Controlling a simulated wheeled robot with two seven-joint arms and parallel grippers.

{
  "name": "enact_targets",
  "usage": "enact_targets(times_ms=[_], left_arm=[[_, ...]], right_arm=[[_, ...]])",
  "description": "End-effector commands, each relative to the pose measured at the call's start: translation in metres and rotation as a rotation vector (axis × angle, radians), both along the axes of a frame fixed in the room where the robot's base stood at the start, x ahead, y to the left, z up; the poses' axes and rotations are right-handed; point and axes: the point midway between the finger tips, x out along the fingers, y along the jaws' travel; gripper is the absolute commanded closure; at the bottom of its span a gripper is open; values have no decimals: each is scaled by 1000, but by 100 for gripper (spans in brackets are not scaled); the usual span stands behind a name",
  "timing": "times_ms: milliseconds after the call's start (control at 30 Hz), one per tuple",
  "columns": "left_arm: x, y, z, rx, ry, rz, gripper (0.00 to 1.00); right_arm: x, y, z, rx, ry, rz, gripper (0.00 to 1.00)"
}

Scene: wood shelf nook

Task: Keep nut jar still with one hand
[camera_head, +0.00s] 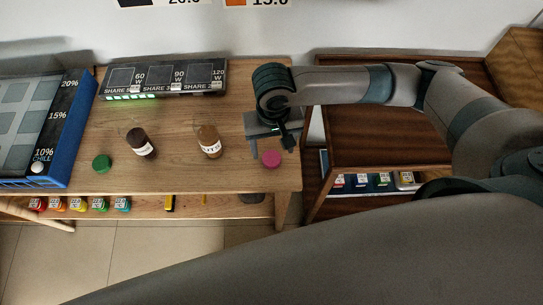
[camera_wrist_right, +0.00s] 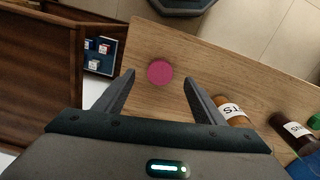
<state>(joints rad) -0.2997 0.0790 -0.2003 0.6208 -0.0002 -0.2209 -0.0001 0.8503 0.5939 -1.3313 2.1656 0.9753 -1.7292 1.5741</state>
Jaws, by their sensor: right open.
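The nut jar (camera_head: 209,141) is a brown jar with a white label, standing on the wooden table without a lid. In the right wrist view the nut jar (camera_wrist_right: 236,110) shows its label ending in "TS", just right of the right finger. My right gripper (camera_head: 284,142) is open and empty, above the table's right end and to the right of the jar. In the wrist view a round magenta lid (camera_wrist_right: 160,72) appears between its open fingers (camera_wrist_right: 159,82). The lid (camera_head: 271,158) lies flat on the table. My left gripper is not in view.
A dark jar (camera_head: 140,142) stands left of the nut jar, with a green lid (camera_head: 102,163) near it. A blue-edged panel (camera_head: 60,135) is at the left and a grey power unit (camera_head: 165,79) at the back. A dark wooden shelf (camera_head: 375,135) stands right.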

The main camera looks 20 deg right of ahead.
Motion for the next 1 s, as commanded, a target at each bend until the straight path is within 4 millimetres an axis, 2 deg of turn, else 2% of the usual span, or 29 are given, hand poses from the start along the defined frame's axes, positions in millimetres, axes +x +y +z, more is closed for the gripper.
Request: enact_targets(times_ms=[200,667,1000], left_arm=[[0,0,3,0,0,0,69],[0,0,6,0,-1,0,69],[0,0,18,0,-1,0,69]], right_arm=[[0,0,-17,1,0,1,37],[2,0,-22,-1,1,0,37],[12,0,-59,-1,1,1,37]])
